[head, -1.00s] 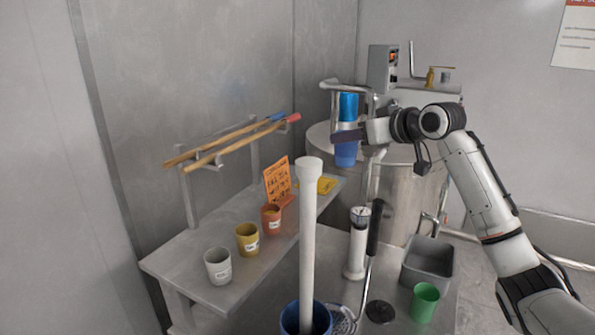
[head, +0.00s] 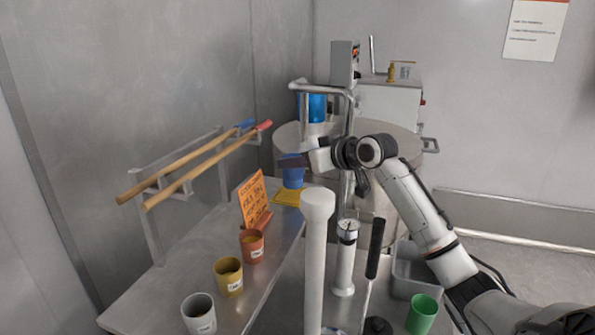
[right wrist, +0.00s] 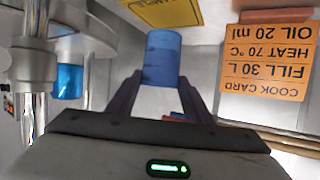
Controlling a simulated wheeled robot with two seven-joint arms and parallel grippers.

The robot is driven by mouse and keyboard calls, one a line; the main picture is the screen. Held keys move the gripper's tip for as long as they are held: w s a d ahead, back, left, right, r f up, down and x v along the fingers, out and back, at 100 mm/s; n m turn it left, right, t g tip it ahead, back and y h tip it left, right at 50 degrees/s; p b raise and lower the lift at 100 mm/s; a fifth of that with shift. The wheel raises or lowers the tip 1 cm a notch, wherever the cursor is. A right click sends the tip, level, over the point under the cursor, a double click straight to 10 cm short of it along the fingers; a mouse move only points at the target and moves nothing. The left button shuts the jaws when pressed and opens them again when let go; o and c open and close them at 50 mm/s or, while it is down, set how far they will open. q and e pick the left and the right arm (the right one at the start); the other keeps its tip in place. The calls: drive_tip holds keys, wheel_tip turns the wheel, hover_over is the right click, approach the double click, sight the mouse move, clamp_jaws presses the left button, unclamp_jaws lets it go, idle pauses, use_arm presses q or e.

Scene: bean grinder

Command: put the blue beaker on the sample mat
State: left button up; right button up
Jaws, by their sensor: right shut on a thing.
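The blue beaker (head: 292,178) is upright between the dark fingers of my right gripper (head: 290,162), at the far end of the grey shelf. In the right wrist view the beaker (right wrist: 162,58) sits between the fingertips of the shut gripper (right wrist: 158,88). The yellow sample mat (head: 287,199) lies on the shelf, just below the beaker in the head view. The mat (right wrist: 170,14) also shows beyond the beaker in the right wrist view. I cannot tell whether the beaker's bottom touches the mat. My left gripper is out of view.
An orange cook card (head: 253,200) stands beside the mat. Red (head: 252,246), yellow (head: 228,277) and white (head: 199,313) cups line the shelf (head: 160,280). A large steel kettle (head: 390,180) with a blue cylinder (head: 312,106) stands behind. A white post (head: 316,260) rises in front.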

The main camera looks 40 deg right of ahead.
sight(301, 170)
drive_tip(key=shift+f, duration=1.4)
drive_tip(key=shift+f, duration=0.1)
drive_tip(key=o, duration=1.1)
drive_tip(key=b+v, duration=0.2)
drive_tip(key=v, duration=1)
